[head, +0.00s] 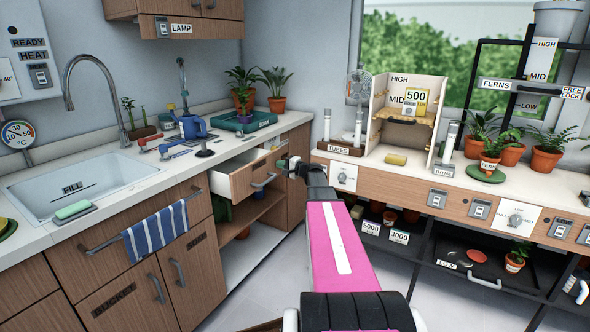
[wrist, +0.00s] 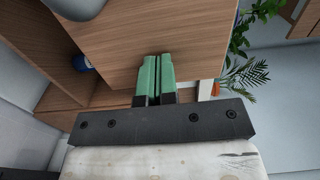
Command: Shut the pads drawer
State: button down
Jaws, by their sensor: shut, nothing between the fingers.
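A wooden drawer (head: 240,182) under the counter right of the sink stands pulled out, its white inside showing at the top. I cannot read a pads label on it. Its front has a grey bar handle (head: 264,181). My gripper (head: 283,163) is at the right end of the drawer front, right of the handle. In the wrist view its green fingers (wrist: 155,72) are shut together and empty, pointing at the wooden front (wrist: 135,35). I cannot tell if the tips touch it. Part of a grey handle (wrist: 75,5) shows at the top left there.
Below the drawer is an open cupboard with a shelf (head: 255,216). A striped towel (head: 155,234) hangs on a rail at the left. A bench with labelled controls (head: 480,209) stands at the right.

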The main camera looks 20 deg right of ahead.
jog(key=x, duration=1.3)
jog(key=shift+w+a, duration=0.2)
jog(key=shift+w, duration=0.05)
jog(key=shift+w+r, duration=0.1)
jog(key=v, duration=1.4)
jog(key=s+a+f+n+g+h, duration=0.2)
jog(key=s+a+f+n+g, duration=0.45)
jog(key=s+a+f, duration=0.8)
jog(key=s+a+f+n+g+h, duration=0.2)
jog(key=s+f+g+h, duration=0.1)
jog(key=s, duration=0.8)
jog(key=s+a+f+n+g+h, duration=0.2)
jog(key=s+h, duration=0.4)
jog(key=s, duration=0.6)
jog(key=f+g, duration=0.1)
jog(key=g, duration=0.1)
jog(key=shift+s+a+g, duration=0.3)
jog(key=shift+a+g, duration=0.05)
jog(key=shift+a, duration=0.05)
